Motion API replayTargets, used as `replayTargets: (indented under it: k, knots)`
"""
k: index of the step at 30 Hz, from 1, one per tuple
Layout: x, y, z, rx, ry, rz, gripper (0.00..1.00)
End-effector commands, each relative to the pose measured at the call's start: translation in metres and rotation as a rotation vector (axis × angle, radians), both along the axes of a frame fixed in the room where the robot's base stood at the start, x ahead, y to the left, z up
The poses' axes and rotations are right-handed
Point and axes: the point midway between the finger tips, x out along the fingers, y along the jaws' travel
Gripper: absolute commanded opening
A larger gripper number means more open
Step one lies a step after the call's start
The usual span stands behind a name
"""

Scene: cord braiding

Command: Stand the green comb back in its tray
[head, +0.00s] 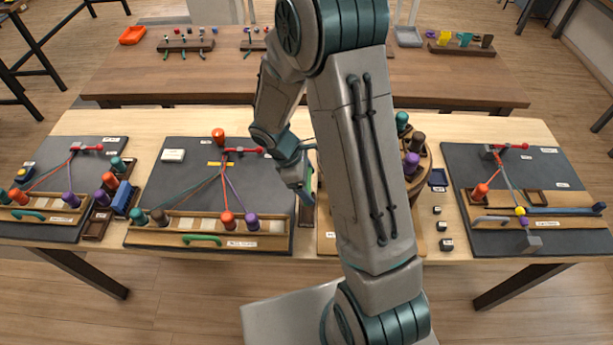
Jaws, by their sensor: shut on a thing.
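My gripper (303,194) points down just left of my forearm, over the strip between the middle-left board and the round stand. It is shut on the green comb (315,184), of which only a narrow green sliver shows beside the fingers. The rest of the comb is hidden by my gripper and arm, so I cannot tell its tilt. A small dark brown tray (306,214) lies just below my gripper. I cannot tell whether the comb touches it.
The middle-left board (165,190) holds cords, bobbins and a green curved handle (202,239). A round wooden stand with bobbins (418,185) is partly behind my arm. Another braiding board (455,165) lies right. Small dark blocks (446,244) lie near the front edge.

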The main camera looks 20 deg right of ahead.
Motion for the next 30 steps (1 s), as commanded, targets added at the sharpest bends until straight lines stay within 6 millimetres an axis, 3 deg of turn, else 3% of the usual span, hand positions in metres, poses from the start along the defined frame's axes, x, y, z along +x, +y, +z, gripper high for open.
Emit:
replayTargets:
  k: [18, 30]
  knots:
    - [0.000, 0.000, -0.053, 0.000, 0.000, -0.004, 0.59]
    - [0.000, -0.001, -0.057, 0.000, 0.000, -0.005, 0.59]
